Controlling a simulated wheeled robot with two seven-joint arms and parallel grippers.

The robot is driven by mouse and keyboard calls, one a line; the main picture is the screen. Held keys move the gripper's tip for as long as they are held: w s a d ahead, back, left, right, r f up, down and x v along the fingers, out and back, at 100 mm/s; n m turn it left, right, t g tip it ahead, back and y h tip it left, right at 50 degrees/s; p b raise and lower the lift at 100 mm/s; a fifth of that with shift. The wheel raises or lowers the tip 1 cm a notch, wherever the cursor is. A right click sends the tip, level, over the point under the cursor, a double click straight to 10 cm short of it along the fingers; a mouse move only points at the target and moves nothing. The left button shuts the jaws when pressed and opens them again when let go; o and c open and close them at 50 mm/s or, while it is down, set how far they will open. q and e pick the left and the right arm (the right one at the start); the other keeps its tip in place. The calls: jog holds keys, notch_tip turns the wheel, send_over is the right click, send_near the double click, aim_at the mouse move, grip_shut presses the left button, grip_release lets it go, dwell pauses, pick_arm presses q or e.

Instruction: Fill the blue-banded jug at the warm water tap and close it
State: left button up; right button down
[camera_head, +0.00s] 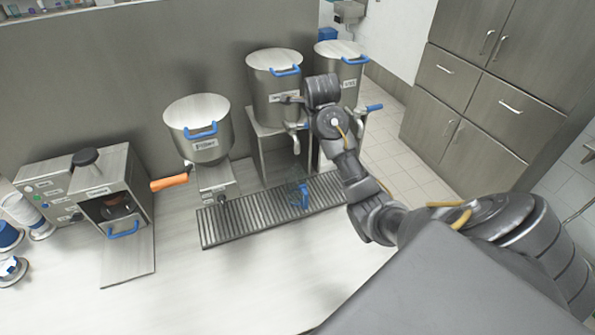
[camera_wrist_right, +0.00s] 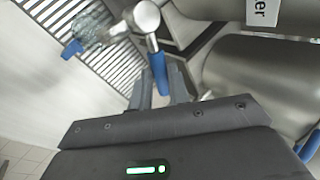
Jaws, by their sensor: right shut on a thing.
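The clear jug with blue parts (camera_head: 303,195) stands on the slatted drip tray, below the spout of the middle tank's tap (camera_head: 296,143). It also shows at the top left in the right wrist view (camera_wrist_right: 92,28). I cannot tell its water level or whether a lid is on it. My right gripper (camera_head: 288,99) is at the front of the middle metal tank (camera_head: 258,85). In the right wrist view, its fingers (camera_wrist_right: 160,92) are shut on the tap's blue handle (camera_wrist_right: 159,70). The tank's label is too small to read fully. My left gripper is out of view.
The drip tray (camera_head: 225,232) runs along the counter. A second tall tank with a blue tap handle (camera_head: 373,107) stands to the right. A round hopper (camera_head: 197,112) and a machine with an orange handle (camera_head: 170,182) are to the left. The front counter is clear.

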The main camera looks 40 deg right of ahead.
jog(key=shift+a, duration=0.1)
jog(key=shift+s+a+m+g+h, duration=0.25)
jog(key=shift+a+m+g+h, duration=0.15)
jog(key=shift+m, duration=0.45)
jog(key=shift+s+a+m+g+h, duration=0.25)
jog(key=shift+a+m+g+h, duration=0.1)
jog(key=shift+m, duration=0.5)
dwell(6.2)
